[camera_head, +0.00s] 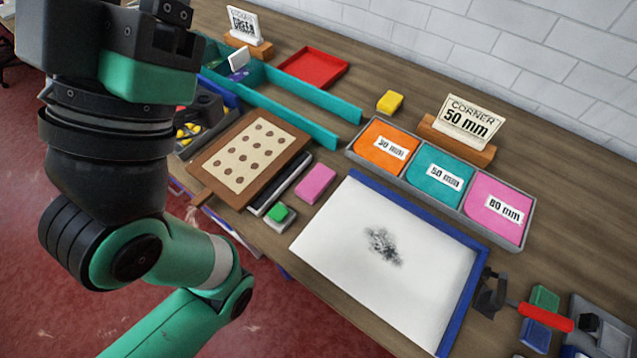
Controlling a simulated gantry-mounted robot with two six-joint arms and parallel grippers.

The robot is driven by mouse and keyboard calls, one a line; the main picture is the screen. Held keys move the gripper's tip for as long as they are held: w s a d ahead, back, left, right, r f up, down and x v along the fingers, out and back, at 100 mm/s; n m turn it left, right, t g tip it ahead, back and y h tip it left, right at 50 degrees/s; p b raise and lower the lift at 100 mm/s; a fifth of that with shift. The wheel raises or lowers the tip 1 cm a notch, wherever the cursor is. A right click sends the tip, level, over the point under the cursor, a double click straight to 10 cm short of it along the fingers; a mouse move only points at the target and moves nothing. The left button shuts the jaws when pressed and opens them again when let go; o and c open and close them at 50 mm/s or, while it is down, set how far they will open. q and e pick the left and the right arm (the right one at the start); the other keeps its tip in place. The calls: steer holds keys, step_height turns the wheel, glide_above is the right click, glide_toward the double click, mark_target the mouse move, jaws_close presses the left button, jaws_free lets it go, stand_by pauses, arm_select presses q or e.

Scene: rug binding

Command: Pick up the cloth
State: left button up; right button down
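No item is clearly recognisable as the cloth. A small pink, flat rectangular piece (315,184) lies left of the white board; it could be a folded cloth, but I cannot tell. The white board (345,265) has a blue edge on two sides and a dark grey smudge (382,246) near its middle. My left arm, green and black, rises along the left side of the view. Its gripper fingers do not show. My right arm and gripper are out of view.
A brown board with a dotted cream panel (247,151), a teal rail (290,115) and a red tray (314,67) lie behind. A grey tray (402,179) holds orange, teal and pink labelled pieces. A red-handled tool (546,317) lies at right. A yellow block (390,102) stands near the wall.

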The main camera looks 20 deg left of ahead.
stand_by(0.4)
arm_select(q)
steer(key=o, duration=0.8)
steer(key=shift+y, duration=0.3)
